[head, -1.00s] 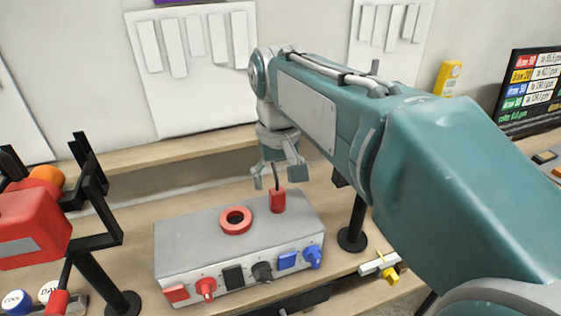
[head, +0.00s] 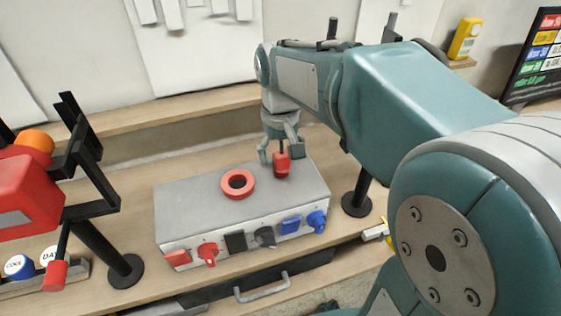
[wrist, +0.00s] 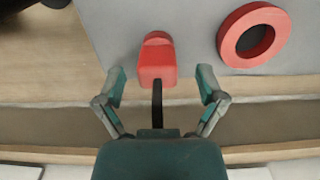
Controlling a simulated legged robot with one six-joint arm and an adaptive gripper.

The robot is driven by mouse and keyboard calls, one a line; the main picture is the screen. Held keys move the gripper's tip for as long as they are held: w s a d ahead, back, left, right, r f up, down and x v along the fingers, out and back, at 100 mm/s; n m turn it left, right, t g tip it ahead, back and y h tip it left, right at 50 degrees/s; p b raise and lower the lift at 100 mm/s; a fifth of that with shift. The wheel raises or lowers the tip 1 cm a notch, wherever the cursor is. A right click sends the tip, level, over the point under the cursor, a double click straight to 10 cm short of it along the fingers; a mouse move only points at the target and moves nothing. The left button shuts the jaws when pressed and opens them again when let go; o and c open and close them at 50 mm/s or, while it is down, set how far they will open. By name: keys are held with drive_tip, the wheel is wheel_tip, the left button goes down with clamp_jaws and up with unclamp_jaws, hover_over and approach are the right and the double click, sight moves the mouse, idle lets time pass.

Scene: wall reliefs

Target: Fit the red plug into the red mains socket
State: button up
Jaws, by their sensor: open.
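A red piece with a black stem, which looks like the red plug (head: 282,166), is at the back right of the grey box's top. It also shows in the wrist view (wrist: 157,66). My gripper (head: 280,151) is just above it, with fingers apart on either side of the black stem; in the wrist view the open fingertips (wrist: 161,88) do not touch it. A red ring with a dark centre (head: 237,184) lies on the box top, left of the plug. I cannot tell which is the mains socket.
The grey box (head: 190,205) stands on a wooden bench (head: 100,195). Black and blue fittings line its front. A black frame with a red block (head: 28,190) stands at left. A black post (head: 357,195) stands close to the box's right side.

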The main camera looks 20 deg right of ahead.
wheel_tip(320, 180, down, 2)
drive_tip(key=shift+d+f, duration=0.1)
drive_tip(key=shift+d, duration=0.05)
drive_tip(key=shift+c, duration=0.3)
drive_tip(key=c, duration=1.2)
drive_tip(key=shift+o, duration=0.2)
drive_tip(key=shift+r, duration=0.2)
